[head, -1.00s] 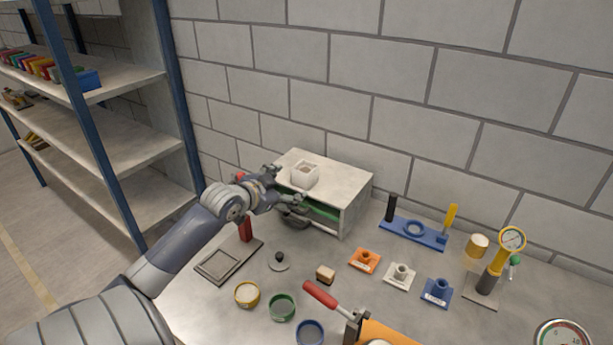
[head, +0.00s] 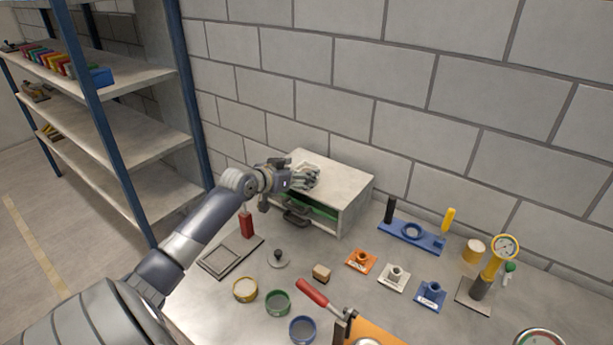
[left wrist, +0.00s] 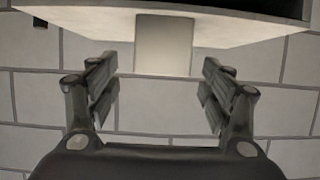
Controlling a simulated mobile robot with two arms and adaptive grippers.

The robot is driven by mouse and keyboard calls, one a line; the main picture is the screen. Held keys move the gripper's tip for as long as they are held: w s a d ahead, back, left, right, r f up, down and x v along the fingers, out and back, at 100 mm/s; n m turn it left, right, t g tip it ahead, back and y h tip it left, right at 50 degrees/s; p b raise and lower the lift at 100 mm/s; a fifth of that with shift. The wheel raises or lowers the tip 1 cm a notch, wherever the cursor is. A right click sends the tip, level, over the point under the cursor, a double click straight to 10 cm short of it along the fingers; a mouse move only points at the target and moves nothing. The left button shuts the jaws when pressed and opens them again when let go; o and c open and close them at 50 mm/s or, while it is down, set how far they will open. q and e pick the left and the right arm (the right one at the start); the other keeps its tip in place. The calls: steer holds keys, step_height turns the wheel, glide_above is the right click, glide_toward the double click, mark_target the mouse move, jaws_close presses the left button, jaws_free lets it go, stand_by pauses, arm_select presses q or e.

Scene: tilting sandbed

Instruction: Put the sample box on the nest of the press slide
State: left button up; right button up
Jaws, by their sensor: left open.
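The sample box is a small white block (left wrist: 163,45) on top of the grey cabinet (head: 342,178). In the head view my left gripper (head: 308,178) is at the box and hides most of it. In the left wrist view the open fingers (left wrist: 160,80) stand on either side of the box, with a gap at each side. A dark plate with a raised square frame (head: 220,260) lies at the bench's left, a red handle (head: 246,224) at its back; it looks like the press slide with its nest, and the frame is empty. My right gripper is out of view.
The cabinet has a partly open front with a dark pull handle (head: 296,216). A knobbed disc (head: 278,258), a wooden block (head: 321,272) and round dishes (head: 245,289) stand in front. A red-handled clamp (head: 312,292) is nearer. Shelving (head: 150,150) stands left.

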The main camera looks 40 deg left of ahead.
mark_target(311, 167)
arm_select(q)
steer(key=p+x, duration=0.1)
steer(key=x, duration=0.2)
steer(key=shift+w+a+r, duration=0.1)
steer(key=shift+w, duration=0.1)
steer(key=shift+w+f, duration=0.25)
steer(key=shift+w, duration=0.2)
steer(key=c, duration=1.3)
steer(key=shift+c, duration=0.6)
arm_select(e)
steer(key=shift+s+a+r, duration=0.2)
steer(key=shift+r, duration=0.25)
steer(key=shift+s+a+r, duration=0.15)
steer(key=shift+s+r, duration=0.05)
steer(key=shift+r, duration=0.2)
arm_select(q)
steer(key=shift+a+r, duration=0.1)
steer(key=shift+r, duration=0.1)
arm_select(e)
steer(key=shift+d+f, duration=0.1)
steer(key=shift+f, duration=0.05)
